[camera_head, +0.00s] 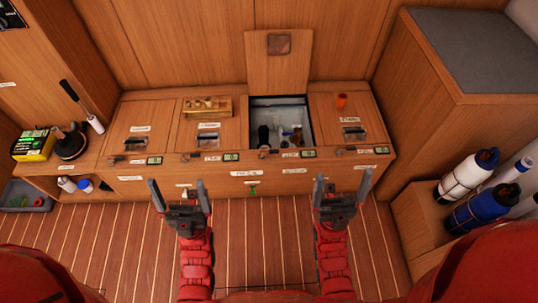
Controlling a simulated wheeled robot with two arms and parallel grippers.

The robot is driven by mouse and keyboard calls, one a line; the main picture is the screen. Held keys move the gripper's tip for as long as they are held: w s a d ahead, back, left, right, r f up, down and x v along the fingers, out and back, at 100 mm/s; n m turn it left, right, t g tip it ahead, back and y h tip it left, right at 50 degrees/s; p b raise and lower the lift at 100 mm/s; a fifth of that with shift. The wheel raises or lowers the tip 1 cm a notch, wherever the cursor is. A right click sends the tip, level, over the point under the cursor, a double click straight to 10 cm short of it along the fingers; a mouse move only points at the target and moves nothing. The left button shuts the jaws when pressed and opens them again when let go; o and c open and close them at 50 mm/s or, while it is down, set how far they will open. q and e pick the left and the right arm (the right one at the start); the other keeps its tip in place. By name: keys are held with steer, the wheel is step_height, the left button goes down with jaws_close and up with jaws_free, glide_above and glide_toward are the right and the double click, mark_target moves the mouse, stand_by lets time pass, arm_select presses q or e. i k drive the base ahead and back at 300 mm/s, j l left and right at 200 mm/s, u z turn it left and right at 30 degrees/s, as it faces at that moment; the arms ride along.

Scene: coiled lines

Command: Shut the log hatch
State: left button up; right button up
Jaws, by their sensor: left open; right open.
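A wooden hatch lid (293,72) stands upright against the back panel, with a small brown square patch on it. Below it an open compartment (309,123) in the bench top shows a pale lining and several small items inside. I cannot read a label naming it the log hatch, but it is the only lid standing open. My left gripper (177,186) is open and empty, in front of the bench at left. My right gripper (343,179) is open and empty, in front of the bench, right of the open compartment. Both are apart from the lid.
Closed lids (143,115) flank the opening. A wooden rack (208,106) stands on the lid just left, and an orange cup (341,100) on the lid at right. Small displays and latches line the front edge.

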mark_target(278, 61)
steer(key=i+l+u, duration=0.2)
steer(key=i, duration=0.3)
steer(key=i+l+u, duration=0.15)
steer(key=i, duration=0.3)
steer(key=i+l+u, duration=0.2)
steer(key=i+l, duration=0.25)
